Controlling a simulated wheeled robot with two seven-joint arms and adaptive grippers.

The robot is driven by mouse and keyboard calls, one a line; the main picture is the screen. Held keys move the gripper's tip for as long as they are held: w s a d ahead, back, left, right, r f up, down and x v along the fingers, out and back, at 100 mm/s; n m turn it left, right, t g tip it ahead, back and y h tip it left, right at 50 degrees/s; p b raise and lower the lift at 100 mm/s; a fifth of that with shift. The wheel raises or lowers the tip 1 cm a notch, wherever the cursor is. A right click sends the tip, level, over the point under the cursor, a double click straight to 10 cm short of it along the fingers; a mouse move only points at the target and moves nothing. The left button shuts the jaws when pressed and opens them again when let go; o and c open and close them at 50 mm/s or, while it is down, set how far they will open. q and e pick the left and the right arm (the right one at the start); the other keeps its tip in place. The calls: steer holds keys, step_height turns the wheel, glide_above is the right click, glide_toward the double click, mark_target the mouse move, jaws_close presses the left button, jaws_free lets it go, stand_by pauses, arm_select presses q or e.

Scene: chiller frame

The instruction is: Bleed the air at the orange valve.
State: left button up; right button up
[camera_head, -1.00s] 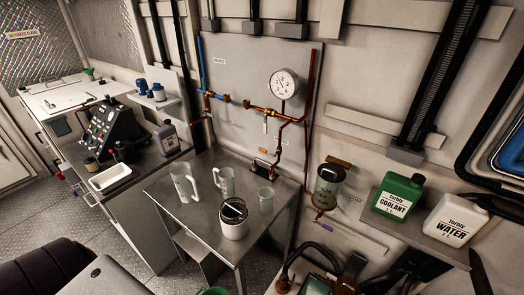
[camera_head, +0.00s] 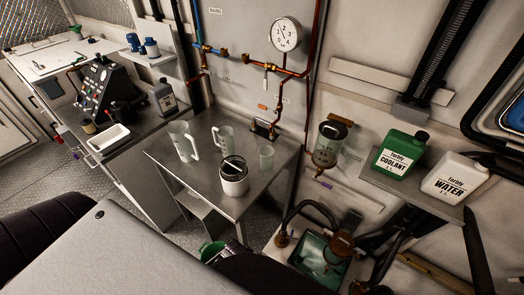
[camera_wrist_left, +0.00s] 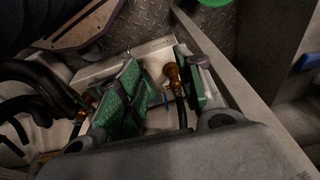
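In the left wrist view my left gripper (camera_wrist_left: 160,85) appears open, with green-faced fingers apart on either side of an orange-brass fitting (camera_wrist_left: 173,76). I cannot tell whether they touch it, or whether this fitting is the orange valve. In the head view my left arm (camera_head: 130,250) comes in from the lower left and its gripper is not clearly seen. Copper pipework (camera_head: 290,73) with brass fittings runs on the wall below a round gauge (camera_head: 285,35). A clear cylinder (camera_head: 329,142) with a brass lower end hangs on the wall. My right gripper is not in view.
A green coolant can (camera_head: 400,155) and a white water can (camera_head: 453,178) stand on the right shelf. Black hoses (camera_head: 290,215) surround a green unit (camera_head: 318,252) below.

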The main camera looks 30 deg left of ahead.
arm_select(q)
steer(key=w+r+m+t+b, duration=0.1)
steer(key=w+r, duration=0.2)
steer(key=r, duration=0.9)
steer(key=w+r+t+b, duration=0.15)
steer(key=w+r, duration=0.25)
steer(key=r, duration=0.8)
steer(key=m+t+h, duration=0.2)
steer(key=m+t, duration=1.1)
steer(key=m, duration=0.3)
glide_toward(261, 108)
steer(key=shift+s+a+r+b, duration=0.15)
steer(key=shift+s+b, duration=0.1)
steer(key=shift+s, duration=0.55)
steer(key=shift+s+a+r+b, duration=0.1)
steer(key=shift+s+a+b, duration=0.1)
steer(key=shift+s, duration=0.6)
steer(key=shift+w+d, duration=0.1)
steer(key=shift+w, duration=0.05)
steer(key=shift+w+d+f+p, duration=0.1)
steer(key=shift+w+d+p, duration=0.35)
steer(key=shift+w, duration=1.75)
steer(key=shift+w+d+r+p, duration=0.15)
steer(key=shift+w+p, duration=0.45)
steer(key=shift+w, duration=1.65)
steer(key=shift+w+d+f+p, duration=0.15)
steer(key=shift+w+d+p, duration=0.3)
steer(key=shift+w, duration=1.75)
steer(key=shift+a, duration=0.1)
